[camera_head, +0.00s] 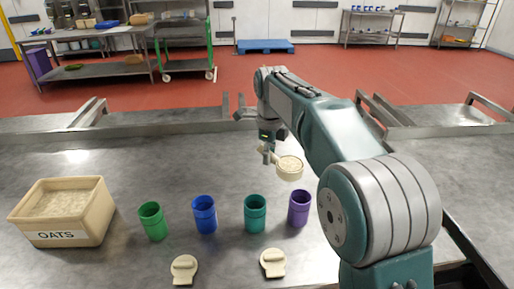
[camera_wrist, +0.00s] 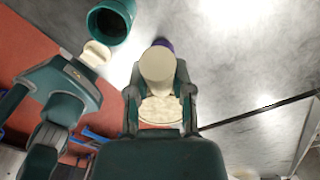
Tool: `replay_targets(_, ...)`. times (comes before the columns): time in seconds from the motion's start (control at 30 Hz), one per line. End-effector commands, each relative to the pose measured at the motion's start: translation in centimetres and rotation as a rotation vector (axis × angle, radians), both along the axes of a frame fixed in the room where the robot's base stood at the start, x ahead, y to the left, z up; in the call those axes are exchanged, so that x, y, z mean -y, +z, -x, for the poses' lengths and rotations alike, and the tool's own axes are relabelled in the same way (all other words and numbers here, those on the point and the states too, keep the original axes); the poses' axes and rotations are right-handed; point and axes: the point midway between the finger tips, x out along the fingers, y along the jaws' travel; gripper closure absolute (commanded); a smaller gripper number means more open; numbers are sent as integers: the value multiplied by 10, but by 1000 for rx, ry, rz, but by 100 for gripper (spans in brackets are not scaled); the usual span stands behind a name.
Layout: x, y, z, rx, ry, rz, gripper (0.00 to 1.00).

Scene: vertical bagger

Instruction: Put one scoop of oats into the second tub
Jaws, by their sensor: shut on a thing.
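My gripper (camera_head: 268,154) is shut on a cream scoop (camera_head: 290,172), held above the table behind the teal and purple tubs. Pale oats (camera_head: 290,163) show in the scoop's bowl. The wrist view also shows the scoop (camera_wrist: 157,66) between my fingers, with oats (camera_wrist: 160,112) in it. Tubs stand in a row: green (camera_head: 152,222), blue (camera_head: 204,215) second from the left, teal (camera_head: 255,214) and purple (camera_head: 299,208). Their insides look dark; their bottoms are hidden. A cream bin labelled OATS (camera_head: 62,213), filled with oats, sits at the left.
Two small cream pieces with raised grips, one left (camera_head: 184,269) and one right (camera_head: 273,262), lie in front of the tubs. The metal table (camera_head: 130,165) is clear behind the row. A raised metal ledge (camera_head: 150,121) runs along its back.

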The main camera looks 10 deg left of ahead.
Motion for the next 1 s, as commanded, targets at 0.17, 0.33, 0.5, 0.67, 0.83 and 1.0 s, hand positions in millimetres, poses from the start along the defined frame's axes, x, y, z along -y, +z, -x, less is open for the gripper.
replay_targets(0.17,6,21,1,68,-6,-215,100)
replay_targets(0.33,11,33,3,119,-7,-383,100)
replay_targets(0.5,17,40,4,162,-7,-529,100)
replay_targets(0.67,16,42,5,168,-2,-555,100)
replay_targets(0.83,19,47,6,189,-2,-620,100)
replay_targets(1.0,19,46,6,187,-1,-619,100)
